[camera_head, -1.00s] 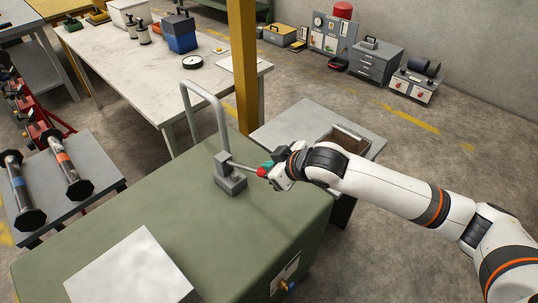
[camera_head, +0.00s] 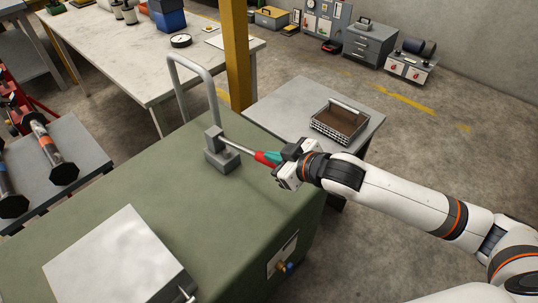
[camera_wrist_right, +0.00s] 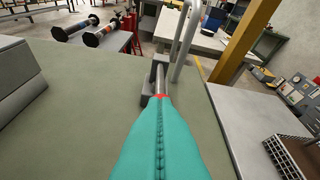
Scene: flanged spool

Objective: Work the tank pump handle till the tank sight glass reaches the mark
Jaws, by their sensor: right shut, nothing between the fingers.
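The tank (camera_head: 140,190) is a large green box with a grey pump (camera_head: 222,160) on its top. The pump's handle (camera_head: 236,147) is a thin metal lever with a red end (camera_head: 263,158), sloping slightly down to the right. My right gripper (camera_head: 273,157) has teal fingers, shut together at the handle's red end. In the right wrist view the teal fingers (camera_wrist_right: 160,140) lie together, with a little red at their tips in line with the metal lever (camera_wrist_right: 160,80). I cannot make out the sight glass or its mark. My left gripper is not in view.
A bent grey pipe (camera_head: 190,62) rises behind the pump. A pale box (camera_head: 115,260) sits on the tank's near left. A side table (camera_head: 290,103) with a wire basket (camera_head: 341,121) stands to the right, near a yellow post (camera_head: 236,60). Flanged spools (camera_head: 52,150) lie at left.

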